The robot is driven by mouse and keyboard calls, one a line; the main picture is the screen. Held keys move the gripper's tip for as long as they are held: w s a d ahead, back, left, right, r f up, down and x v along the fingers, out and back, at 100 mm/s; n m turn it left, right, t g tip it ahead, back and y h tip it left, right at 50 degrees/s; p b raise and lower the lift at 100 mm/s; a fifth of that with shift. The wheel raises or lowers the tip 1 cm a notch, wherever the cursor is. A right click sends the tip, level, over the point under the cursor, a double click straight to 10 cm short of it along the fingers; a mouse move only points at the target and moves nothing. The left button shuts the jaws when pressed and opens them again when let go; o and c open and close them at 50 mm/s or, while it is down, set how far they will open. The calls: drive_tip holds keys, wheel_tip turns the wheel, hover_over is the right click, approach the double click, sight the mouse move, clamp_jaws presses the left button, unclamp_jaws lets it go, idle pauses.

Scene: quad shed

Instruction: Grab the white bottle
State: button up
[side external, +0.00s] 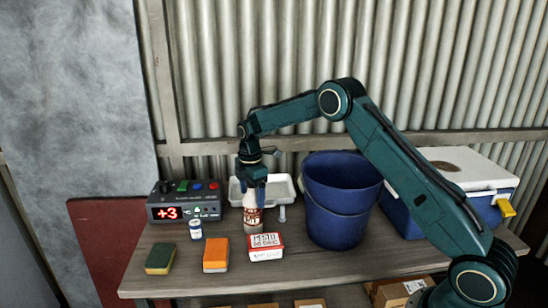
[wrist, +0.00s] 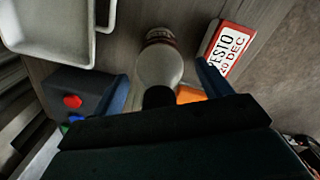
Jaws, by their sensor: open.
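A white bottle (side external: 253,212) with a red-brown label and dark cap stands upright on the bench, directly below my gripper (side external: 253,182). In the wrist view the bottle (wrist: 160,62) shows its pale shoulder, with its black cap toward my palm. My gripper (wrist: 161,72) is open, with one blue finger on each side of the bottle's upper part. I cannot tell whether either finger touches it. My fingers partly hide the bottle's top in the side view.
A small white-and-blue jar (side external: 196,229), a green sponge (side external: 160,258), an orange sponge (side external: 215,254) and a red-and-white box (side external: 265,247) lie nearby. A control box (side external: 185,207) stands left, a white tray (side external: 235,193) behind, a blue bucket (side external: 338,215) and a cooler (side external: 480,165) right.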

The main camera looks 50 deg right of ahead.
clamp_jaws()
drive_tip(key=shift+r, duration=0.15)
wheel_tip(320, 180, up, 20)
idle(0.9)
idle(0.5)
